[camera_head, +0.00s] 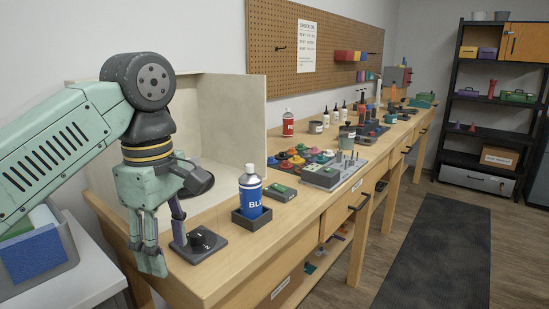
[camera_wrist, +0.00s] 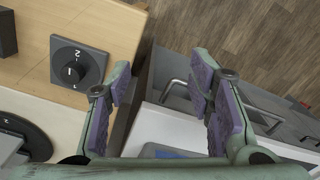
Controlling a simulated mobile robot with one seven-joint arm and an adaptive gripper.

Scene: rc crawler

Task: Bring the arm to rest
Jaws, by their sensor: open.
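My gripper (camera_head: 166,246) hangs fingers down at the near left end of the workbench (camera_head: 225,277). It is open and empty. In the wrist view the two fingers with purple pads stand wide apart, with nothing between the fingertips (camera_wrist: 162,76). A dark square plate with a round knob (camera_head: 199,241) lies on the bench just right of my fingers, apart from them as far as I can tell. It also shows in the wrist view with number marks (camera_wrist: 78,73).
A pale open booth (camera_head: 228,115) stands behind my gripper. A grey bin with a blue item (camera_head: 36,256) is at the lower left. The floor right of the bench is clear, with a dark mat (camera_head: 435,250).

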